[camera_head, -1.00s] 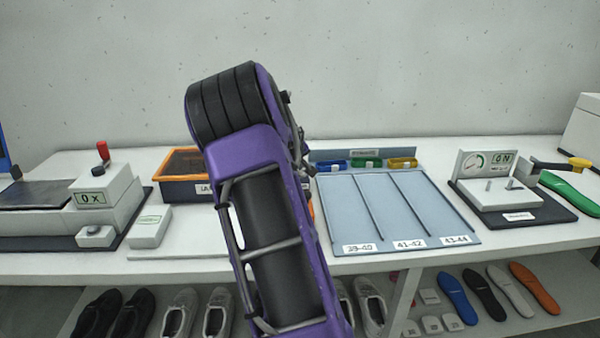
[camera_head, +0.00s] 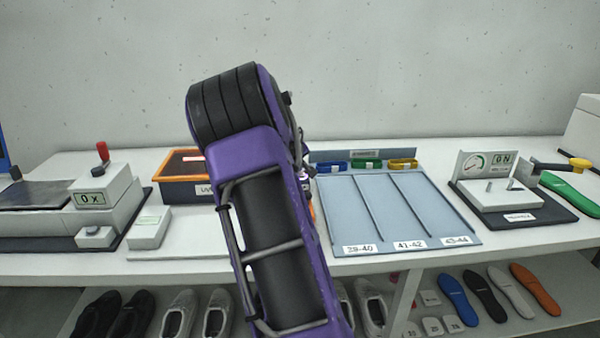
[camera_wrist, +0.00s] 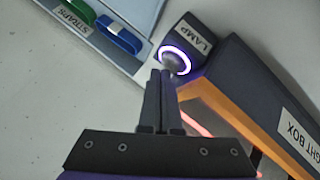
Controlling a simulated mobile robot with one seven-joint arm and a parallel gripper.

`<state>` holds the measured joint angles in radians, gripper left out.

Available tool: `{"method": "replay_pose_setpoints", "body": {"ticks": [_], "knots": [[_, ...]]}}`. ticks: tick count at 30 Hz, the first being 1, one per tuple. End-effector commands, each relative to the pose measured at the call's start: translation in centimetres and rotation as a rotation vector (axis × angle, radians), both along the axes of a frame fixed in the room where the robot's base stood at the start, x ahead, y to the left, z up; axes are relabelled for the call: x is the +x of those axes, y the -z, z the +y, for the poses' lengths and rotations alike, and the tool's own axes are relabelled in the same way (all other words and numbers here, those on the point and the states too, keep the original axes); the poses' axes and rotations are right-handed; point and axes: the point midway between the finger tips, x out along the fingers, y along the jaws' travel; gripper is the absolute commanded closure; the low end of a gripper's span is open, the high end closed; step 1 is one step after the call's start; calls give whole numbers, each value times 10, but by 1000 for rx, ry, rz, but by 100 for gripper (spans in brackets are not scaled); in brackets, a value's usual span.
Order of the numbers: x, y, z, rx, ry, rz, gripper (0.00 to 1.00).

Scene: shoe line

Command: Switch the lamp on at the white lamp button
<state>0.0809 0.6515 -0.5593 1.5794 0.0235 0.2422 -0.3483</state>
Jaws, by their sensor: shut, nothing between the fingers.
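The lamp button (camera_wrist: 177,56) shows in the wrist view as a round button with a glowing white-violet ring, on a dark housing labelled LAMP (camera_wrist: 201,36). My gripper (camera_wrist: 164,73) is shut and empty. Its fingertips are at the lower left edge of the button; I cannot tell whether they touch it. In the head view my arm hides the button and my gripper. The light box (camera_head: 171,191) has an orange rim and stands left of my arm. A bright pinkish strip shows inside it, and a red glowing strip (camera_wrist: 196,120) shows in the wrist view.
The blue-grey sorting tray (camera_head: 343,206) lies right of my arm, with straps (camera_head: 367,164) at its back. A grey-white machine (camera_head: 107,201) stands at left and a gauge stand (camera_head: 498,193) at right. Shoes and insoles (camera_head: 457,297) lie on the lower shelf.

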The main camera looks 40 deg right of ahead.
Motion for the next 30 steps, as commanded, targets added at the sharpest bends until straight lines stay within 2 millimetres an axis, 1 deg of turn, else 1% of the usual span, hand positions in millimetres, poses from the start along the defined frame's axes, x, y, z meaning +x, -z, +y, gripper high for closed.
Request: {"method": "replay_pose_setpoints", "body": {"ticks": [5,8,24,27,30], "knots": [[0,0,0,0,0,0,100],[0,-4,0,-1,0,-1,100],[0,-56,-1,0,1,-1,100],[0,-61,0,0,1,-1,100],[0,-60,0,0,0,0,100]]}}
